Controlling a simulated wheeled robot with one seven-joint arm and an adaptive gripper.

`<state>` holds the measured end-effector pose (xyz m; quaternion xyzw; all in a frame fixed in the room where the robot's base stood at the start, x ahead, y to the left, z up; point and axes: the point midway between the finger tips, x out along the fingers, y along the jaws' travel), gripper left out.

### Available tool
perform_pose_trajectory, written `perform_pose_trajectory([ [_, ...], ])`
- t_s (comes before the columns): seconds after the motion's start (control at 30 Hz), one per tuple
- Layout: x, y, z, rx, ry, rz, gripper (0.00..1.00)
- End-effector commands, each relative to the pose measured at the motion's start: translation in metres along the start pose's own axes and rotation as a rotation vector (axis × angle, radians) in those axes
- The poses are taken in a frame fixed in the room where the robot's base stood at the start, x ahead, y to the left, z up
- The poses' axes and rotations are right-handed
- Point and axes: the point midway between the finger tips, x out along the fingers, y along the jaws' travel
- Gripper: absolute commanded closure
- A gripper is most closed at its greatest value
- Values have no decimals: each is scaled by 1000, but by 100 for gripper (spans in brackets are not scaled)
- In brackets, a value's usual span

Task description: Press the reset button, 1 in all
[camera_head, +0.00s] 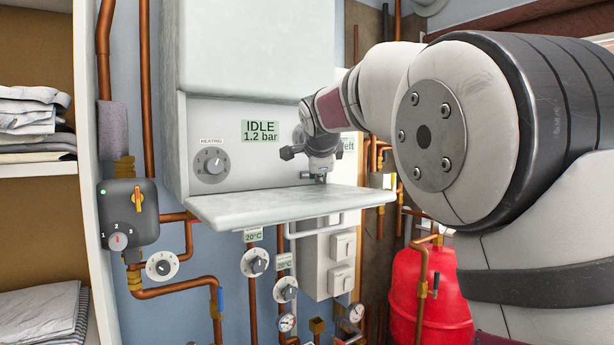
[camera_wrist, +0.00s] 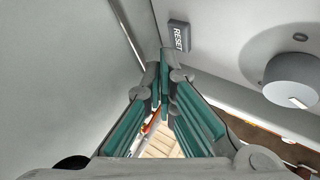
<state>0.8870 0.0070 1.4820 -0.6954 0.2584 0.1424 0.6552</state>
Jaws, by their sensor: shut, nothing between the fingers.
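The reset button (camera_wrist: 178,36) is a small grey block marked RESET on the pale panel, seen in the wrist view. My gripper (camera_wrist: 165,62) is shut and empty, its fingertips together just below and left of the button in that picture. A small gap seems to show between them; I cannot tell the depth. In the head view my gripper (camera_head: 318,174) is in front of the right part of the boiler-like white unit's panel, just above its shelf. The button cannot be made out in the head view.
The white unit (camera_head: 260,60) has a display (camera_head: 261,131) reading IDLE 1.2 bar and a heating dial (camera_head: 212,162). Its shelf (camera_head: 280,207) juts out below my gripper. A grey dial (camera_wrist: 292,76) is right of the button. Pipes and a red tank (camera_head: 425,290) are lower down.

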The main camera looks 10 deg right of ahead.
Motion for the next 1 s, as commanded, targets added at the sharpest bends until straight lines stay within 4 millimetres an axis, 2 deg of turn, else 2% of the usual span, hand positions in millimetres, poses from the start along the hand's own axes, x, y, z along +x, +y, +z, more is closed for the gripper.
perform_pose_trajectory([
  [0.17, -4, 2, -3, 0, 1, 1, 100],
  [0.63, -34, 22, -23, 0, 1, 1, 100],
  [1.0, -35, 25, -26, 0, 1, 0, 100],
])
